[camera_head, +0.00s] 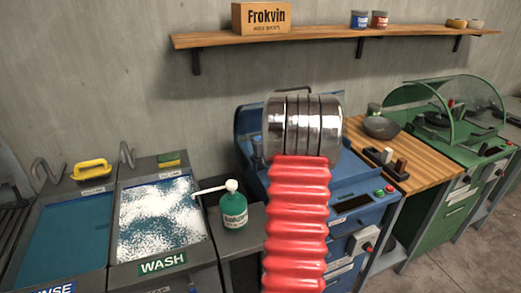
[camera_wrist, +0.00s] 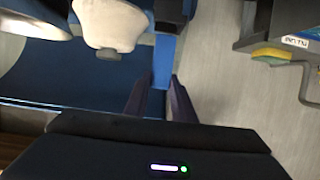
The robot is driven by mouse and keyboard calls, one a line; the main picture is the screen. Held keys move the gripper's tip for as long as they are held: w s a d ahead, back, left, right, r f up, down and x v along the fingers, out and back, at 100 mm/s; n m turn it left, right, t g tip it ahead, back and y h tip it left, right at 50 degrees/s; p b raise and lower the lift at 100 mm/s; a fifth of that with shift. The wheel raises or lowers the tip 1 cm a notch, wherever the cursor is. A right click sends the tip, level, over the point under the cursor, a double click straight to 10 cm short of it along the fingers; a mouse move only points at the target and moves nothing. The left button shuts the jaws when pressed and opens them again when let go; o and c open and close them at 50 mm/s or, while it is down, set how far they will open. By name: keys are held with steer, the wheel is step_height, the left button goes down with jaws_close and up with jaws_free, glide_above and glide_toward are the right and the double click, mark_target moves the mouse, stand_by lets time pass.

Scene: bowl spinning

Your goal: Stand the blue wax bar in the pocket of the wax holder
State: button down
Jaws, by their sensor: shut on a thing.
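My gripper (camera_wrist: 158,84) shows in the wrist view as two dark purple fingers with a narrow gap, shut on the blue wax bar (camera_wrist: 162,64). The bar is a blue strip between the fingers, and its outline blends with the blue machine behind it. In the head view my arm hides the gripper and bar. The wax holder (camera_head: 379,164) is a small dark block on the wooden bench top, right of my arm. It carries dark, white and brown bars. Its pocket is too small to make out.
The blue machine (camera_head: 254,135) stands behind my arm. A grey bowl (camera_head: 382,127) sits behind the holder. A green hooded machine (camera_head: 440,125) stands right of the bench. At left are the wash basin (camera_head: 150,215), rinse basin (camera_head: 62,240) and green pump bottle (camera_head: 234,212).

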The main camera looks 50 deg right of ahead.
steer(key=shift+f, duration=1.8)
steer(key=shift+f, duration=0.15)
steer(key=c, duration=1.5)
jaws_free()
steer(key=v, duration=1.2)
steer(key=shift+s, duration=0.1)
